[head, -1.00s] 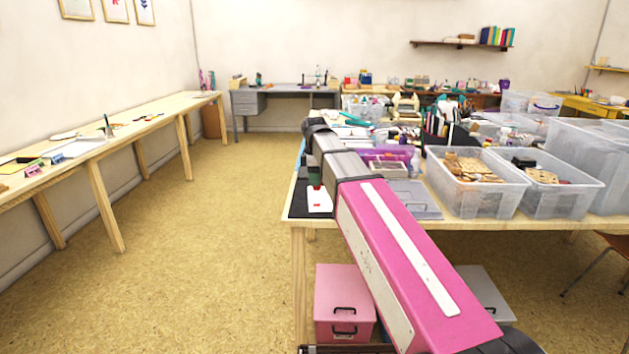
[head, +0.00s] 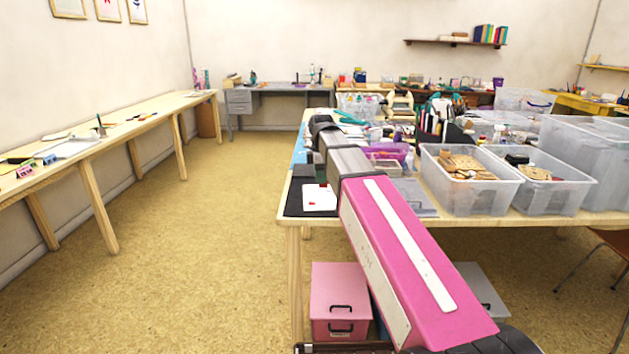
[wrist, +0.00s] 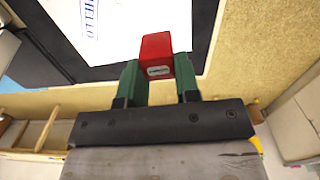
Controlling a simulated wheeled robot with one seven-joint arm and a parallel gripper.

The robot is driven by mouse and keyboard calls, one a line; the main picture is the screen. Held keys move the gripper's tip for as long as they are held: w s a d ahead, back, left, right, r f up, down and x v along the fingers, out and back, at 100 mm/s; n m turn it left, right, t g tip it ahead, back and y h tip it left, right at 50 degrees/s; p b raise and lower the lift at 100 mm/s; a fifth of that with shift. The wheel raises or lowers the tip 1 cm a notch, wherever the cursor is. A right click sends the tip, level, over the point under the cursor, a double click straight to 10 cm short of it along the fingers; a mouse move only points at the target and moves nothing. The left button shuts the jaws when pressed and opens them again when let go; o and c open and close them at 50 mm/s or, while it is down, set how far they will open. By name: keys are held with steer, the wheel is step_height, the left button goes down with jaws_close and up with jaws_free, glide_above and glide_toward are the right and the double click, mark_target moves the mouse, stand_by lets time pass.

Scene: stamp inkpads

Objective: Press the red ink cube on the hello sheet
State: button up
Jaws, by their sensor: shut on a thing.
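The red ink cube (wrist: 157,50) is held between the green fingers of my gripper (wrist: 157,66) in the wrist view. The white hello sheet (wrist: 118,28) lies beyond the cube, with blue lettering partly cut off by the frame edge. In the head view the sheet (head: 316,204) lies at the table's near left corner, beside my arm. It shows a small red patch near its lower edge and another at its top; I cannot tell whether the upper one is the cube. My fingers are not clear in the head view.
A dark mat (head: 294,205) lies under the sheet on the wooden table (head: 470,226). Clear bins (head: 468,196) and craft supplies crowd the table to the right. A pink drawer box (head: 339,290) stands below. The floor to the left is open.

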steer(key=shift+f, duration=3)
steer(key=shift+f, duration=0.5)
steer(key=shift+r, duration=0.75)
steer(key=shift+r, duration=2.65)
steer(key=shift+d, duration=0.1)
